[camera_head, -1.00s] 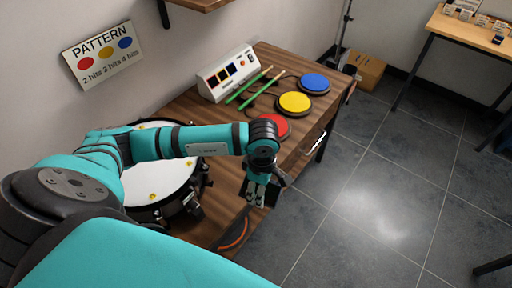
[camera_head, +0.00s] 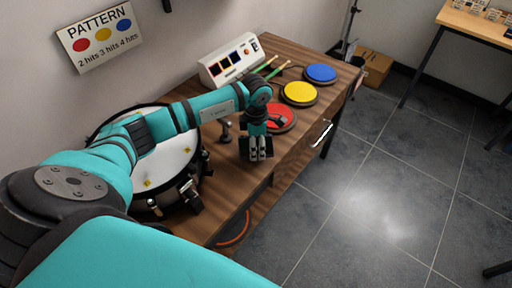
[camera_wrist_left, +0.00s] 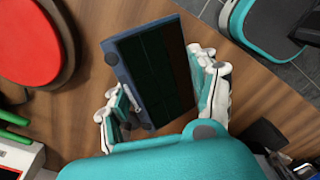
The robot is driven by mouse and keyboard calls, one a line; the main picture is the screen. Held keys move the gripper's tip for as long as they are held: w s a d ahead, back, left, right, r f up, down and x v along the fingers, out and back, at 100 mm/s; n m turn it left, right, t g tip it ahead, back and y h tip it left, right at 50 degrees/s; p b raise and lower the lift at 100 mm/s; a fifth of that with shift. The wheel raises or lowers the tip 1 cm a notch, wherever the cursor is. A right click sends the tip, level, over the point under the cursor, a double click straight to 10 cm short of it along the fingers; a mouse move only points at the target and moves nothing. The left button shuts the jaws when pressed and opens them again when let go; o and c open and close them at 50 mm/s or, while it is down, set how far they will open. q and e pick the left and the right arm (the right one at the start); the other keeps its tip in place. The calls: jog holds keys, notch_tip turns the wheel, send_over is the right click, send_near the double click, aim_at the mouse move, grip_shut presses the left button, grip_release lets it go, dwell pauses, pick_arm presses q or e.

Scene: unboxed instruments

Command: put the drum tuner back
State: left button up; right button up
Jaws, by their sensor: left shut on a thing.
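My left gripper (camera_head: 257,150) is in the camera_head view over the wooden table, just in front of the red pad (camera_head: 280,117). It is shut on a dark, flat, box-like device, which I take to be the drum tuner (camera_head: 244,150). In the left wrist view the drum tuner (camera_wrist_left: 150,68) has a dark blue rim and a dark face, with the left gripper's fingers (camera_wrist_left: 163,95) on either side. I cannot tell whether it touches the table.
A drum (camera_head: 163,160) stands left on the table (camera_head: 225,175), partly hidden by my left arm. A small metal stand-like thing (camera_head: 225,131) is beside the gripper. Behind are a white console (camera_head: 228,62), green sticks (camera_head: 277,70), yellow (camera_head: 299,92) and blue (camera_head: 320,73) pads.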

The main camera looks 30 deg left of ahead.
pick_arm(q)
jog(key=shift+w+a+f, duration=0.1)
jog(key=shift+w+a, duration=0.1)
jog(key=shift+w, duration=0.15)
jog(key=shift+f, duration=0.15)
jog(key=shift+f+b, duration=1.1)
jog(key=shift+f, duration=0.4)
jog(key=shift+f, duration=0.15)
jog(key=o, duration=1.4)
jog(key=shift+c, duration=0.2)
